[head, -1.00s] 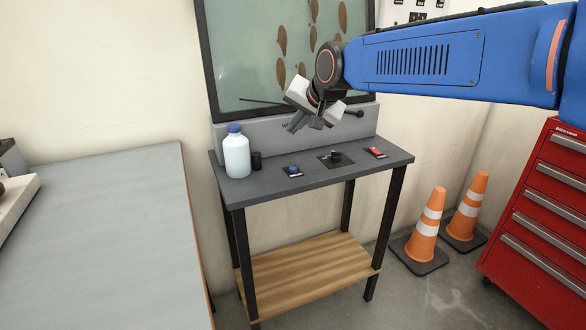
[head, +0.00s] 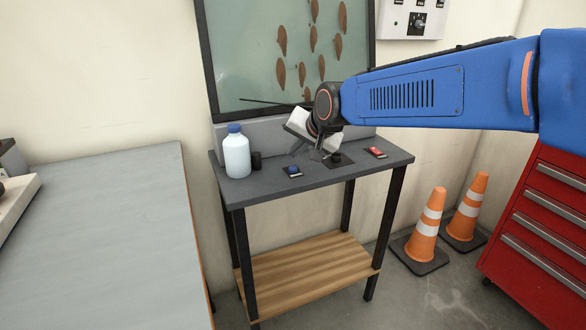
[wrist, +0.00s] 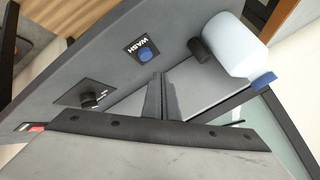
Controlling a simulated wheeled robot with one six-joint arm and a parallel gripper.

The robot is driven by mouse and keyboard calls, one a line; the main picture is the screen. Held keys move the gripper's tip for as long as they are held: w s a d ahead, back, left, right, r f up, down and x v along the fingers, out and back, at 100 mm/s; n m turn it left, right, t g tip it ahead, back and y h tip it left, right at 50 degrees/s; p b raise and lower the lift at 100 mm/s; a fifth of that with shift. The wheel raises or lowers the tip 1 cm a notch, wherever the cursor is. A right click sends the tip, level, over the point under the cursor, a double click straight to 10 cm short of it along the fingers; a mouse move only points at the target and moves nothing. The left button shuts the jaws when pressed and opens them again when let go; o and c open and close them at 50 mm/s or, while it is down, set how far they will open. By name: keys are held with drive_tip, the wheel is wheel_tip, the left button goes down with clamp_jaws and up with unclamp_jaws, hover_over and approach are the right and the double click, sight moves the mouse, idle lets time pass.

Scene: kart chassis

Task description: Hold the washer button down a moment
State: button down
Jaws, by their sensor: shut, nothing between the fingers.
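The washer button is a blue round button (head: 293,169) on a small dark plate on the grey table top, left of a black knob. In the wrist view the blue button (wrist: 146,54) sits beside the word WASH. My gripper (head: 318,155) is above the table near the black knob (head: 335,157), right of the blue button and apart from it. In the wrist view my gripper's fingers (wrist: 158,82) are together and empty, with their tips just short of the WASH plate in the picture.
A white bottle with a blue cap (head: 236,154) and a small black cylinder (head: 256,161) stand left of the button. A red switch (head: 376,152) is at the right. A windscreen panel (head: 290,60) stands behind the table (head: 320,178). The table's front strip is clear.

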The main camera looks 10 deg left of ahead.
drive_tip(key=shift+f, duration=0.9)
drive_tip(key=shift+f, duration=0.15)
idle(1.4)
drive_tip(key=shift+f, duration=0.3)
drive_tip(key=shift+f, duration=0.4)
idle(1.4)
drive_tip(key=shift+r, duration=0.15)
idle(1.0)
drive_tip(key=shift+r, duration=0.7)
drive_tip(key=shift+r, duration=2.5)
